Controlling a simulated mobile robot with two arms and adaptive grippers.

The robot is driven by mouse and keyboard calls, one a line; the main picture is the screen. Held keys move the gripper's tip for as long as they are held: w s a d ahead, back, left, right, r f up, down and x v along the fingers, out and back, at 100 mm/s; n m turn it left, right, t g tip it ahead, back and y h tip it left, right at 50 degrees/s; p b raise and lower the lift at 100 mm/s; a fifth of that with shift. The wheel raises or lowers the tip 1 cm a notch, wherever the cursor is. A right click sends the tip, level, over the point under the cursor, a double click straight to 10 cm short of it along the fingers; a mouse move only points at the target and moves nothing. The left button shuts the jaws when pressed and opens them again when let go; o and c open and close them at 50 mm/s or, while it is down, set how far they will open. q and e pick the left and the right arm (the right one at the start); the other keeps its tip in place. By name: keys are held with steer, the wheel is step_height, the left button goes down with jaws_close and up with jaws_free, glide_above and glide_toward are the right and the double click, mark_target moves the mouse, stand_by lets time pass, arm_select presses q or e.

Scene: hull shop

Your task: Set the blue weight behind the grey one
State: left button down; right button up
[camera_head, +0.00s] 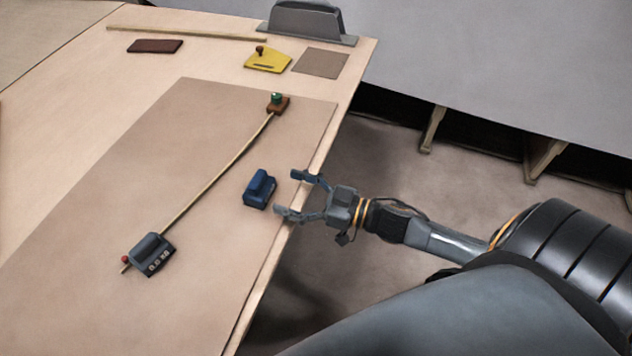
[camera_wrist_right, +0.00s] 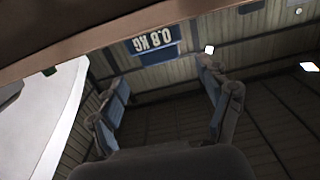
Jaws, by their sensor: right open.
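The blue weight (camera_head: 259,189) stands on the brown sheet on the bench, near the bench's right edge. My right gripper (camera_head: 298,193) is open, its two fingers pointing at the weight from the right, apart from it and holding nothing. In the right wrist view the blue weight (camera_wrist_right: 157,45) shows its "0.6 KG" face upside down, beyond the open fingers (camera_wrist_right: 165,95). The grey weight (camera_head: 151,253) stands at the lower left, on or against the lower end of a thin wooden strip, with a small red knob beside it. My left gripper is not in view.
The thin strip (camera_head: 215,181) runs up to a brown block with a green knob (camera_head: 277,103). A yellow plate (camera_head: 267,60), a dark red block (camera_head: 155,46) and a grey holder (camera_head: 308,22) lie at the far end. The brown sheet (camera_head: 150,165) left of the strip is clear.

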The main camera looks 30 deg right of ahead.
steer(key=v, duration=0.6)
